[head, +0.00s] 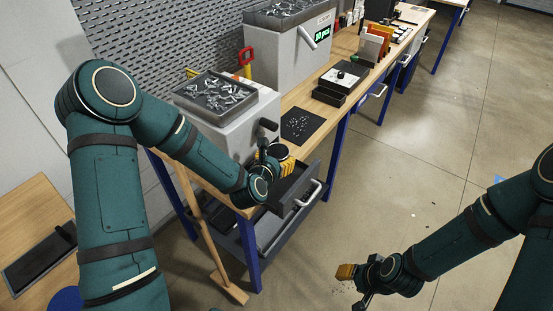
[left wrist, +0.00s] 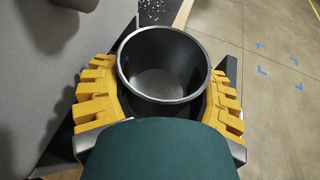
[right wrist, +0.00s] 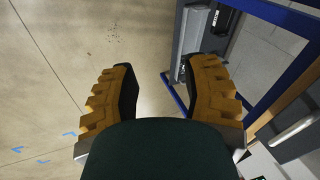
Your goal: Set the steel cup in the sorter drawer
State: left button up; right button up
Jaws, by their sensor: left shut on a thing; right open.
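The steel cup (left wrist: 160,55), a dark open-topped cylinder, sits between the yellow fingers of my left gripper (left wrist: 160,95), which is shut on it. I look into its empty inside in the left wrist view. In the head view my left gripper (head: 277,158) holds the cup (head: 283,151) at the bench's front edge, over or just beside the pulled-out dark sorter drawer (head: 299,194). I cannot tell the height between cup and drawer, and the arm hides part of the drawer. My right gripper (head: 352,286) is open and empty over the floor; its spread fingers show in the right wrist view (right wrist: 165,85).
A grey machine (head: 225,130) topped with a tray of metal parts (head: 215,95) stands behind my left gripper. A dark mat with small parts (head: 302,125) and a black box (head: 329,96) lie further along the bench. The floor (head: 430,170) to the right is open.

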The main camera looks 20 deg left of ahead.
pick_arm(q)
jog(key=shift+f+b, duration=1.3)
jog(key=shift+f, duration=0.2)
jog(key=shift+f+b, duration=1.2)
jog(key=shift+b, duration=0.25)
jog(key=o, duration=1.3)
jog(key=shift+v, duration=3.8)
